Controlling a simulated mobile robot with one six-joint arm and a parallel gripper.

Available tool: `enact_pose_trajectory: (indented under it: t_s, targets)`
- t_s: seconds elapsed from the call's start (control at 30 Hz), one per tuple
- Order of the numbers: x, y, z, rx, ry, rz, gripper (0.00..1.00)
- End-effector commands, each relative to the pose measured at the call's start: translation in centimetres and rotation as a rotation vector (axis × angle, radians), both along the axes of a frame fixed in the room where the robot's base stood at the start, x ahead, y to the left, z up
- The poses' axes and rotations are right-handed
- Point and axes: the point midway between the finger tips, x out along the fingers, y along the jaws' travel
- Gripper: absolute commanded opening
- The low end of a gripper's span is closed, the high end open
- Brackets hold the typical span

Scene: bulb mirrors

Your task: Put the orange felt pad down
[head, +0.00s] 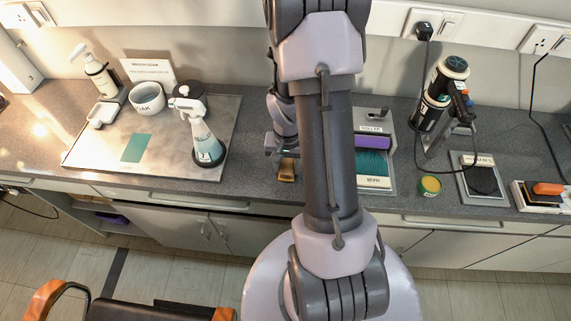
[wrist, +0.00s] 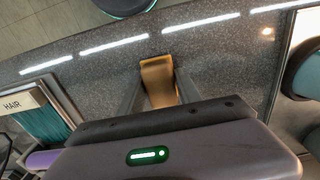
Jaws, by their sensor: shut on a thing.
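The orange felt pad (wrist: 158,72) looks tan-orange and sits between the two fingers of my gripper (wrist: 157,88) in the wrist view. The gripper is shut on it. In the head view the pad (head: 287,170) shows just below my gripper (head: 284,156), left of my arm, over the grey counter (head: 258,172) near its front edge. I cannot tell whether the pad touches the counter. Part of it is hidden by the gripper.
Left is a metal tray (head: 105,163) with a spray bottle (head: 205,140), a bowl (head: 147,98) and a green patch (head: 136,148). Right of my arm are a teal-lined tray (head: 376,180), a small round tin (head: 429,186) and a black device (head: 440,95). Bare counter surrounds the pad.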

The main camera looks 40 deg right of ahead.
Motion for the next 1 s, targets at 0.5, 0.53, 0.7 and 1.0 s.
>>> enact_pose_trajectory:
  t_s: [0.5, 0.53, 0.7, 1.0]
  targets:
    - [0.0, 0.0, -0.3, 0.0, 0.0, 0.0, 0.63]
    - [0.0, 0.0, -0.1, 0.0, 0.0, 0.0, 0.63]
    - [0.1, 0.0, 3.4, -0.002, -0.003, -0.001, 0.63]
    - [0.1, 0.0, 11.0, -0.001, -0.002, -0.001, 0.63]
